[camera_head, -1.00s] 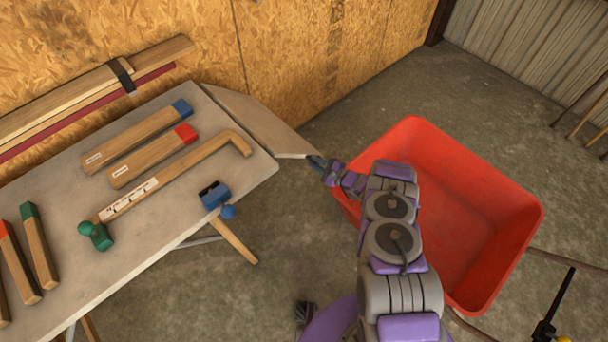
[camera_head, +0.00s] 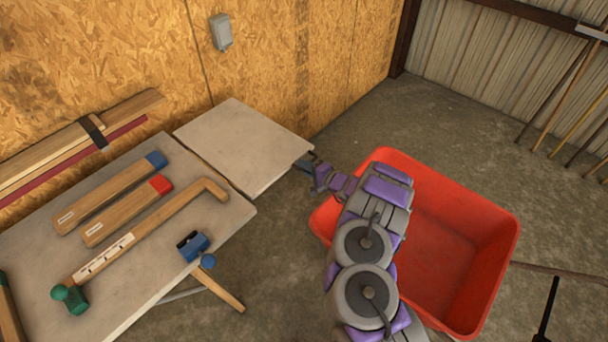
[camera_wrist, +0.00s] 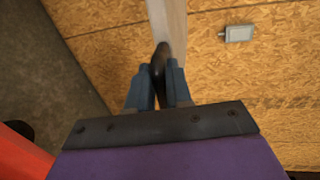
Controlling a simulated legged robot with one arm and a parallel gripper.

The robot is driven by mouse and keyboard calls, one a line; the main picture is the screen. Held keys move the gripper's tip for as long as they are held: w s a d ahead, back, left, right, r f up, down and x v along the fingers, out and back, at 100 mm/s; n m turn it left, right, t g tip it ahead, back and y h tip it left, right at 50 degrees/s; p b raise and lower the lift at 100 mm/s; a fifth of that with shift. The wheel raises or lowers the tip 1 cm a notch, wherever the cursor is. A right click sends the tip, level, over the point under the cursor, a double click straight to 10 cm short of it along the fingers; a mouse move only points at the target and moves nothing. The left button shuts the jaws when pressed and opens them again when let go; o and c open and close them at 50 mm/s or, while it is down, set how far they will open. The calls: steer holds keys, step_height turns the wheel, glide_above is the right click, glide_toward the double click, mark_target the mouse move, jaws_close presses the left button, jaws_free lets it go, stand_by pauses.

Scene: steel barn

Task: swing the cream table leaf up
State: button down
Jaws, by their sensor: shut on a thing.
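The cream table leaf (camera_head: 243,147) extends from the far right end of the table (camera_head: 130,245), close to level with its top in the head view, with a dark seam between them. A dark piece shows between the fingers. The exact grip on the edge is partly hidden.
A red tub (camera_head: 460,240) stands on the floor right of the leaf, under my arm. The wooden wall (camera_head: 270,60) stands close behind the leaf.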

steer(key=shift+s+a+r, duration=0.1)
steer(key=shift+r, duration=0.05)
stand_by(0.4)
steer(key=c, duration=1.2)
jaws_free()
steer(key=shift+r, duration=0.15)
steer(key=shift+c, duration=0.2)
steer(key=p+v, duration=0.3)
steer(key=v, duration=1.4)
steer(key=shift+s+p, duration=0.2)
steer(key=shift+p, duration=0.15)
